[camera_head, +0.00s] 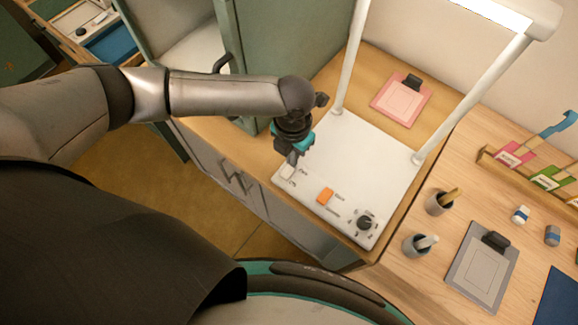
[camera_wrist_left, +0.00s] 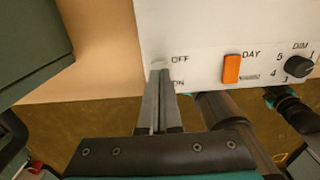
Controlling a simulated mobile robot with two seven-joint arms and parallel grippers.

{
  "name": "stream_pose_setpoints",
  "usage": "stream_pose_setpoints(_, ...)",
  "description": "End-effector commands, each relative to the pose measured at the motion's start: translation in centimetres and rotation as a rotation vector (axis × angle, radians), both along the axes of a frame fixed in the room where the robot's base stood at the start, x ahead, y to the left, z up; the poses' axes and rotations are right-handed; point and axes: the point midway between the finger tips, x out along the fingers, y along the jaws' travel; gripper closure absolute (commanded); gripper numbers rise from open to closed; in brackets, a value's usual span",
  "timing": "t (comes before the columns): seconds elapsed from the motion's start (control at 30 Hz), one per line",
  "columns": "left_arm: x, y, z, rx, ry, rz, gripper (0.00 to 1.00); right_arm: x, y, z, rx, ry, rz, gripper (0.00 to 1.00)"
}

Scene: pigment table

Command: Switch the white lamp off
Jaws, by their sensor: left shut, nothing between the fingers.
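The white lamp (camera_head: 375,160) is a flat white base with two posts carrying a bar, whose light strip (camera_head: 497,12) glows bright. Its front edge has a pale switch (camera_head: 288,172), an orange button (camera_head: 325,195) and a black dial (camera_head: 364,222). In the left wrist view the base (camera_wrist_left: 200,25) shows OFF and ON labels, the orange button (camera_wrist_left: 231,69) and the dial (camera_wrist_left: 299,67). My left gripper (camera_head: 292,160) is shut and empty, pointing down at the switch. Its fingertips (camera_wrist_left: 159,66) cover most of the switch; I cannot tell whether they touch it. My right gripper is not in view.
A pink clipboard (camera_head: 401,98) lies behind the lamp base. Cups (camera_head: 438,204), a grey clipboard (camera_head: 481,266) and small jars (camera_head: 521,214) stand to the right. A green cabinet (camera_head: 270,45) rises behind my left arm.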

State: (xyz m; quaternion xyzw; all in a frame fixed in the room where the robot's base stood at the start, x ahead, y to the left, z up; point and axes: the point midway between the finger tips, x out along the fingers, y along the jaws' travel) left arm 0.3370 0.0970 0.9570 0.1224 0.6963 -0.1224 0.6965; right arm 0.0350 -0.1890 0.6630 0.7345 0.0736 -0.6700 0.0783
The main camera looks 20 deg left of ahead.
Motion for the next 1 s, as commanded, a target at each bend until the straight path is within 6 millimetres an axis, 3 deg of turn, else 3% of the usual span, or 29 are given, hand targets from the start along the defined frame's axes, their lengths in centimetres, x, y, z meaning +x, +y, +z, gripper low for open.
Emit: stream_pose_setpoints(1.0, -0.1, 0.0, -1.6, 0.0, 0.001, -0.001, 1.0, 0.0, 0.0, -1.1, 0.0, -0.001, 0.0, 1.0)
